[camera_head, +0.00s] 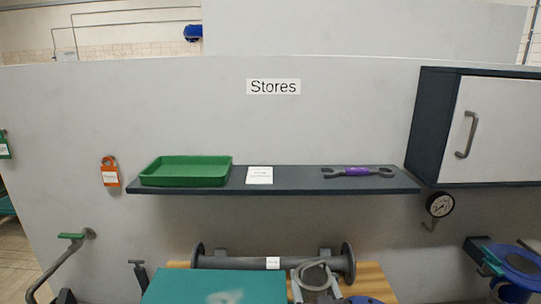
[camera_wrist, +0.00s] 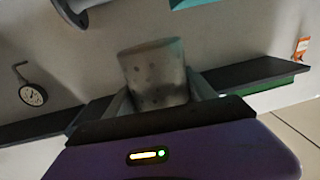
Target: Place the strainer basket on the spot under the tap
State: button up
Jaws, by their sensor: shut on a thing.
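My gripper (camera_wrist: 160,98) shows in the wrist view, its two pale fingers on either side of the strainer basket (camera_wrist: 157,75). The basket is a grey, tapered cylinder with small dark holes, held off any surface that I can see. The wrist view is turned over, with the shelf running across behind the basket. In the head view, grey rounded parts at the bottom middle may be the gripper and basket, but I cannot tell. A bent pipe with a green handle (camera_head: 72,237) at the left may be the tap. The spot under it is not visible.
The wall shelf (camera_head: 300,184) holds a green tray (camera_head: 187,171), a white card (camera_head: 260,175) and a purple-handled wrench (camera_head: 357,172). A white-doored cabinet (camera_head: 497,125) and a gauge (camera_head: 440,204) are at right. A flanged pipe (camera_head: 235,262) lies below the shelf.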

jog(key=s+d+f+m+h, duration=0.1)
jog(key=s+d+f, duration=0.4)
jog(key=s+f, duration=0.55)
jog(key=s+d+f+h, duration=0.1)
jog(key=s+d+f, duration=0.4)
jog(key=s+f, duration=0.55)
notch_tip(320, 180, down, 8)
jog(key=b, duration=0.8)
jog(key=w+a+r+p, duration=0.1)
jog(key=w+r+p, duration=0.1)
jog(key=w+r, duration=0.65)
jog(key=w+a+r+y+p, duration=0.1)
jog(key=w+r+p, duration=0.3)
jog(key=r, duration=0.8)
jog(key=w+a+r+p, duration=0.1)
jog(key=w+r, duration=0.7)
jog(key=r, duration=0.2)
jog(key=shift+n, duration=0.4)
jog(key=shift+s+a+f+b, duration=0.15)
jog(key=shift+f+b, duration=0.7)
jog(key=shift+f, duration=2.8)
jog(key=shift+a+f+b, duration=0.15)
jog(key=shift+f+b, duration=0.65)
jog(key=shift+f, duration=2.85)
jog(key=shift+s+a+f+b, duration=0.15)
jog(key=shift+f+b, duration=0.7)
jog(key=shift+f, duration=2.8)
jog(key=shift+w, duration=0.1)
